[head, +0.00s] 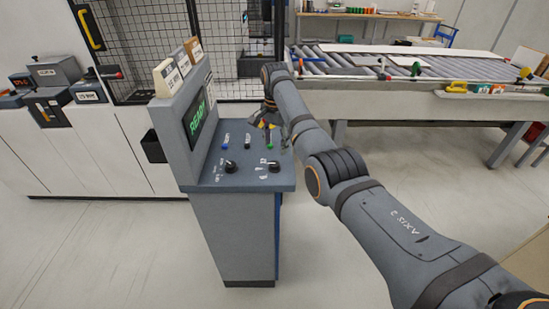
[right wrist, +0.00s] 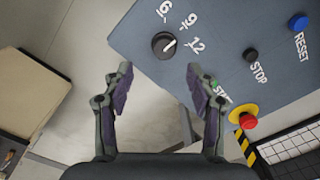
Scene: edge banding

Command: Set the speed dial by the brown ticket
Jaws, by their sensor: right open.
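The speed dial, a black knob (right wrist: 164,45), sits on the grey console top in the right wrist view, with 6, 9 and 12 printed around it. Its white mark points up-right, toward the 9 to 12 side; the exact setting is hard to tell. It also shows in the head view (head: 274,166). My right gripper (right wrist: 160,78) is open and empty, its fingertips just short of the dial and on either side of it. Several tickets stand on the console's screen housing; the rear one looks brown (head: 193,47). Their print is too small to read. My left gripper is out of view.
The console (head: 236,230) has a second knob (head: 230,167), a green READY screen (head: 197,117), blue RESET (right wrist: 298,22), black STOP (right wrist: 250,55) and green START buttons. A red emergency stop (right wrist: 249,121) lies near the right finger. A roller conveyor (head: 400,68) stands behind.

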